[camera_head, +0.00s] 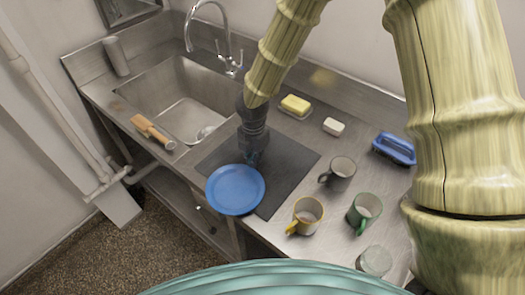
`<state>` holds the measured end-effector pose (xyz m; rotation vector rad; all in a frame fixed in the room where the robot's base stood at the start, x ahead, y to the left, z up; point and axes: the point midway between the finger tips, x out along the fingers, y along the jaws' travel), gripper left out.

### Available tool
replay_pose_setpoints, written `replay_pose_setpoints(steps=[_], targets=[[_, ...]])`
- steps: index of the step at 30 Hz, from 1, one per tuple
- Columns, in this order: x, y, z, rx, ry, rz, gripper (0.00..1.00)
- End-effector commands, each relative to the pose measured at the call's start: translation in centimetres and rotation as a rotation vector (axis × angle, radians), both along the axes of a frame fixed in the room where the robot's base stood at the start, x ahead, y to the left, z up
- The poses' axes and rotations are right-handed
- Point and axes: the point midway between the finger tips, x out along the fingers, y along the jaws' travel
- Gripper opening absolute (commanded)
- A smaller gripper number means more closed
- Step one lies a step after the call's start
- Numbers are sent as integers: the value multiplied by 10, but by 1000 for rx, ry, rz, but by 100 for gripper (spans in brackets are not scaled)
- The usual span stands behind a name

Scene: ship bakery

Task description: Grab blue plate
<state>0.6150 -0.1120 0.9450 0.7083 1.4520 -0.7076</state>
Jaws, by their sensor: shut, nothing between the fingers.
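The blue plate (235,190) is round. It lies over the front edge of a dark mat (292,172) on the steel counter, and its near rim reaches past the mat's edge. My gripper (253,160) is shut and points down at the plate's far rim. I cannot tell whether the fingertips touch the rim.
A grey mug (341,172), a yellow mug (306,214), a green mug (363,210) and a glass (375,261) stand right of the plate. A steel sink (187,110) with a faucet (226,55) lies behind left. A wooden-handled brush (150,130) lies on the front ledge.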

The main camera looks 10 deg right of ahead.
Motion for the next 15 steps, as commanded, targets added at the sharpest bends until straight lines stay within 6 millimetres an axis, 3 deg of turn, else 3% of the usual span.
replay_pose_setpoints(steps=[6, 15], targets=[[-16, 19, 0, -1, 1, 1, 0], [-19, 23, 0, 1, 1, -1, 0]])
